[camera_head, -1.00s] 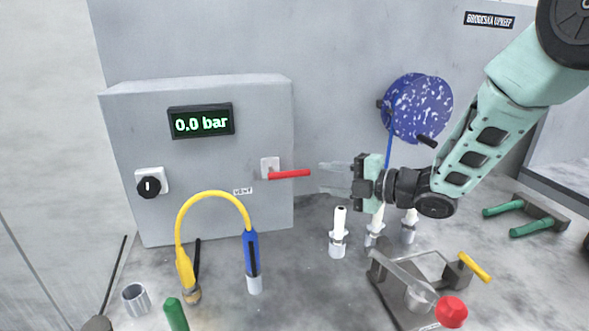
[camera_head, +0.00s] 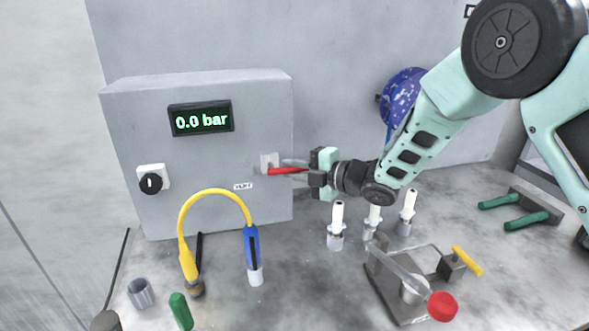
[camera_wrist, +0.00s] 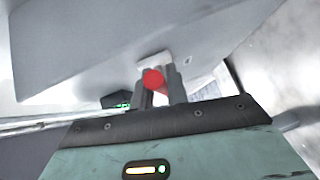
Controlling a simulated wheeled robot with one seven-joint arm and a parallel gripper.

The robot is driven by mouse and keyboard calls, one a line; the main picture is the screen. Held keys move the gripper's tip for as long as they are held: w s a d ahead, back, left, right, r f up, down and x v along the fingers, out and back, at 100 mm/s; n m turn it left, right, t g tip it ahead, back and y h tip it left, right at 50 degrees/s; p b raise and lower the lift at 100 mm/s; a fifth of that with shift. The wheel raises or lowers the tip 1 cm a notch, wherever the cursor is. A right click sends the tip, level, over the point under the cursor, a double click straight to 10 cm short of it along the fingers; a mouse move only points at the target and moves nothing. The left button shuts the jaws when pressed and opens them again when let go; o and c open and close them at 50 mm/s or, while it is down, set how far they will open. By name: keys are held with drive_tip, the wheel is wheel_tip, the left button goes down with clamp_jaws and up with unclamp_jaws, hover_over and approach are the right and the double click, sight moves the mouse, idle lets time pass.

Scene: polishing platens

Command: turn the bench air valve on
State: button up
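The bench air valve has a red lever (camera_head: 287,171) on a pale square plate (camera_head: 266,160) at the right of the grey box front. The lever points right, nearly level. My gripper (camera_head: 296,167) is at the lever, with its fingers along the outer part. In the wrist view the lever's round red end (camera_wrist: 153,79) lies between my two grey fingers, close to both. I cannot tell whether they press on it. The box display (camera_head: 201,118) reads 0.0 bar.
A black knob (camera_head: 151,183) is on the box's left. Below stand a yellow hose (camera_head: 213,193) with a blue connector (camera_head: 252,246), several white-topped posts (camera_head: 337,221), and a clamp fixture with a red knob (camera_head: 442,306). A blue speckled disc (camera_head: 401,96) hangs behind my arm.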

sight(273, 159)
clamp_jaws()
drive_tip(key=shift+r, duration=0.15)
drive_tip(key=r+n+h, duration=0.2)
drive_tip(key=h, duration=0.1)
drive_tip(key=shift+s+a, duration=0.1)
drive_tip(key=shift+a, duration=0.15)
drive_tip(key=r+n+h+p, duration=0.1)
drive_tip(key=h, duration=0.1)
drive_tip(key=a+r+n+h+p, duration=0.1)
drive_tip(key=shift+s+n+h, duration=0.15)
drive_tip(key=shift+n+h, duration=0.15)
drive_tip(key=shift+h, duration=0.1)
drive_tip(key=h+p, duration=0.1)
drive_tip(key=a+n+h+p, duration=0.1)
drive_tip(key=p, duration=0.1)
drive_tip(key=r+h+p, duration=0.1)
drive_tip(key=shift+s+a+r+n+h+p, duration=0.1)
drive_tip(key=shift+s+a+n+h+p, duration=0.2)
drive_tip(key=shift+a+n+p, duration=0.1)
drive_tip(key=a+n+t+h+p, duration=0.1)
drive_tip(key=h+p, duration=0.1)
drive_tip(key=p, duration=0.1)
drive_tip(key=shift+s, duration=0.1)
drive_tip(key=shift+s+a+n+h+p, duration=0.1)
drive_tip(key=shift+a+n+h+p, duration=0.25)
drive_tip(key=shift+h+p, duration=0.3)
